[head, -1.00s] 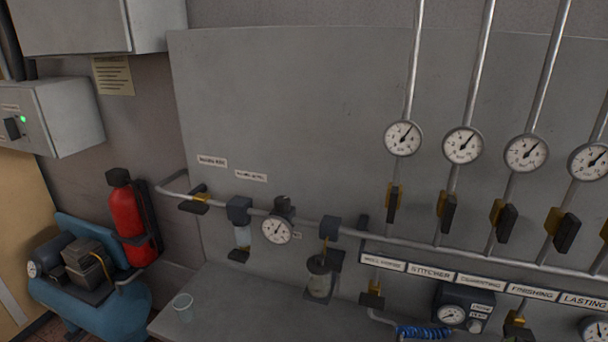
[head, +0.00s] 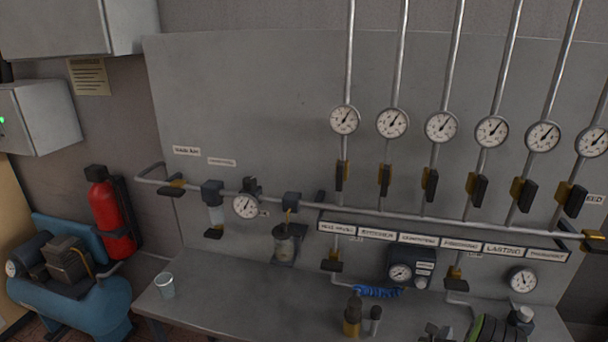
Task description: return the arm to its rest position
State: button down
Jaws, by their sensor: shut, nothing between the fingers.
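My arm and my gripper do not show in the head view, so their pose cannot be seen. The view holds a grey back panel (head: 250,100) with pipework, and a grey bench (head: 215,305) in front of it.
A glass (head: 165,285) stands at the bench's left end. Gauges and valves line a pipe (head: 400,213). A blue compressor (head: 75,310) and red extinguisher (head: 110,215) are at left.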

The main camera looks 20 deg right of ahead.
jog(key=w+a+r+n+t+y, duration=0.6)
jog(key=w+a+r+n+t, duration=0.1)
jog(key=w+a+r+n, duration=0.5)
jog(key=w+a+r+n+y+b, duration=0.1)
jog(key=a+r+n+y, duration=0.35)
jog(key=a+n, duration=0.3)
jog(key=w+a+r+n+y+b, duration=0.1)
jog(key=a+r+n+y, duration=0.35)
jog(key=a+n, duration=0.3)
jog(key=s+a+r+n+g, duration=0.5)
jog(key=s+a+n, duration=0.4)
jog(key=s+a, duration=0.2)
jog(key=s+n+g+h+b, duration=0.1)
jog(key=s+n+g, duration=0.3)
jog(key=s, duration=1.8)
jog(key=shift+s+d+f+n+g+h, duration=0.2)
jog(key=shift+f+n+g+h, duration=0.15)
jog(key=shift+n, duration=0.45)
